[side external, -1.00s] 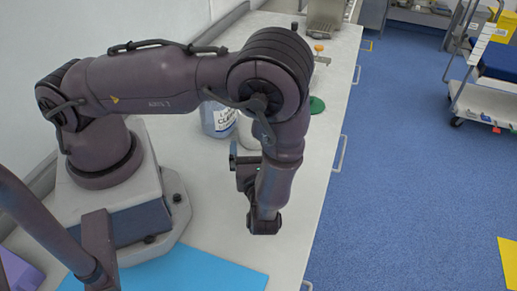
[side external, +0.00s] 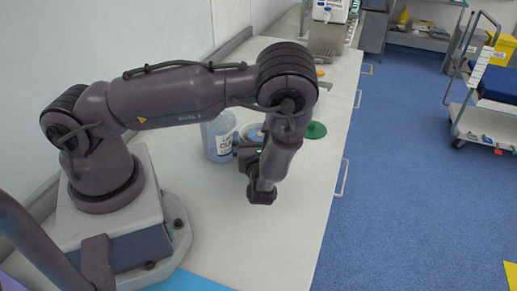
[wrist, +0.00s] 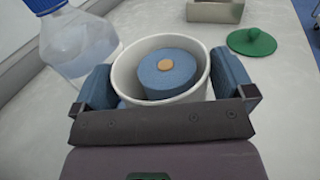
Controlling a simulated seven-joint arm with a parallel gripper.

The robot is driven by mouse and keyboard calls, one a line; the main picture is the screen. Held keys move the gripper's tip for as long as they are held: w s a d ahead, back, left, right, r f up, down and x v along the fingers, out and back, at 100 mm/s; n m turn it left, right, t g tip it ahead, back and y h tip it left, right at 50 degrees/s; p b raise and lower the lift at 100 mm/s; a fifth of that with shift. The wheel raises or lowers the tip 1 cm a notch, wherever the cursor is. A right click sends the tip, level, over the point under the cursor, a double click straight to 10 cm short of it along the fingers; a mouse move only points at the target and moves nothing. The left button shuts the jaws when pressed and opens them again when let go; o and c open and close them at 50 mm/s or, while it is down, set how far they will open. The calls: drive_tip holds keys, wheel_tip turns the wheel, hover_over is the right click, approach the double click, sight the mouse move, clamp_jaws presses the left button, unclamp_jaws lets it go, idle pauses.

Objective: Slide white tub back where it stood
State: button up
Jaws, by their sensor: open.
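The white tub (wrist: 160,53) stands upright on the bench in the wrist view, with a blue roll (wrist: 168,72) with an orange centre inside it. My gripper (wrist: 165,75) is open around the tub, one blue finger on its left and one on its right. Whether the fingers touch the wall I cannot tell. In the side external view my gripper (side external: 250,153) is low over the bench, and my arm hides most of the tub.
A clear bottle (wrist: 78,42) with a blue cap stands close at the tub's left; its label shows in the side external view (side external: 224,144). A green lid-like disc (wrist: 252,42) lies to the right. A beige box (wrist: 215,10) is beyond.

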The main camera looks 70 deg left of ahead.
drive_tip(key=shift+w+a, duration=0.1)
drive_tip(key=shift+a, duration=0.15)
drive_tip(key=c, duration=0.9)
drive_tip(key=shift+w+d, duration=3.7)
drive_tip(key=shift+w, duration=0.05)
drive_tip(key=o, duration=0.9)
drive_tip(key=shift+d, duration=0.15)
